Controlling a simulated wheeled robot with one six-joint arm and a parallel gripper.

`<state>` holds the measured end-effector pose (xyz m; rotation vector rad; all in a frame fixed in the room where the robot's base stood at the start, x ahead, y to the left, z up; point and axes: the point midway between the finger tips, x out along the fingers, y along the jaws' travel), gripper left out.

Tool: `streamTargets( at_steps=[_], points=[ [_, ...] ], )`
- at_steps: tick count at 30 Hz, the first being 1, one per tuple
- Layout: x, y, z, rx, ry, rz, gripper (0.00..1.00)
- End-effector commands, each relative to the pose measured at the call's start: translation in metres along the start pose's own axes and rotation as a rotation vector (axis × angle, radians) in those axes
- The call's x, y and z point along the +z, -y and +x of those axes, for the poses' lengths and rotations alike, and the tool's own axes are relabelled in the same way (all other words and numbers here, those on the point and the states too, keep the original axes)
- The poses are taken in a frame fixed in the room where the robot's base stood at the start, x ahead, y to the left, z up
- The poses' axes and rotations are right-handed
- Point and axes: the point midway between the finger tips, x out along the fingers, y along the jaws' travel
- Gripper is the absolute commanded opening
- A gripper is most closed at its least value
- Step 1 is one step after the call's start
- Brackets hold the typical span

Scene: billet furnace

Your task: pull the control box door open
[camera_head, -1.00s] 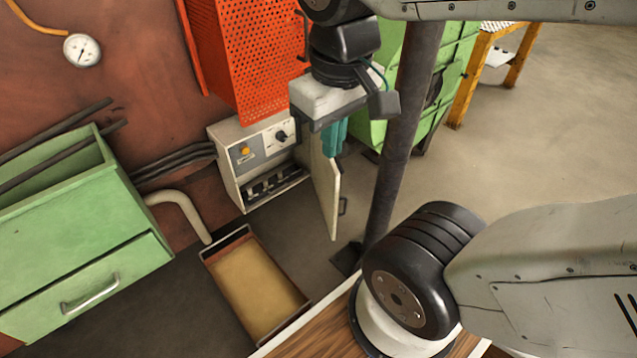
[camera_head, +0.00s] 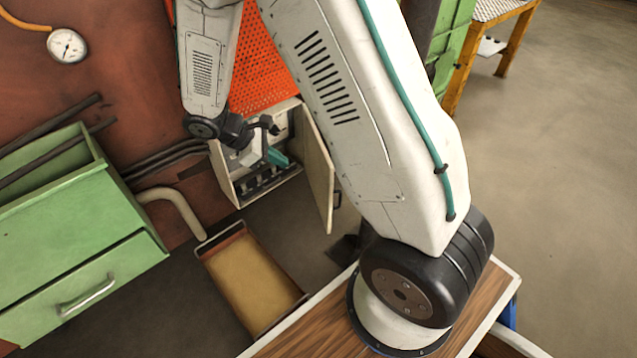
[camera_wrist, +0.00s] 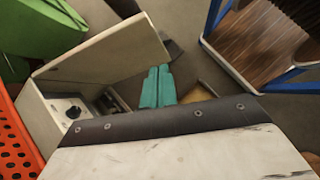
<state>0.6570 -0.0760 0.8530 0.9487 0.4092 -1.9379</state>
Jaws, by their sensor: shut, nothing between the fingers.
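The control box (camera_head: 228,172) is a cream cabinet low on the red wall. Its door (camera_head: 320,170) stands well open, hinged on the right, with a dark handle (camera_head: 337,199) on its outer face. My gripper (camera_head: 284,160) has teal fingers, shut and empty, in front of the box's open face on the inner side of the door. In the wrist view the shut fingers (camera_wrist: 157,72) lie near the free end of the door (camera_wrist: 105,50), with the box (camera_wrist: 45,108) and its dark knob to the left. Contact between fingers and door cannot be told.
An orange perforated panel (camera_head: 262,70) hangs above the box. A shallow tray (camera_head: 250,285) lies on the floor below it. A green drawer cabinet (camera_head: 75,240) and a bent pipe (camera_head: 180,208) are at left. Open floor (camera_head: 560,180) lies at right.

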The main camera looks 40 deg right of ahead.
Motion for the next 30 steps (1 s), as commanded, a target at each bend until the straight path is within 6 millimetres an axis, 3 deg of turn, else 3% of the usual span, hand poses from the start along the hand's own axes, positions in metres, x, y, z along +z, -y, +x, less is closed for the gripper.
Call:
streamTargets(
  at_steps=[3,9,14,26,30],
  points=[
    [-0.027,-0.002,0.025,0.014,0.042,-0.093,0.00],
    [-0.044,-0.003,0.044,0.027,0.069,-0.161,0.00],
    [-0.043,-0.004,0.061,0.026,0.072,-0.164,0.00],
    [-0.037,-0.006,0.144,0.023,0.072,-0.164,0.00],
    [-0.021,-0.009,0.158,0.025,0.069,-0.162,0.00]
  ],
)
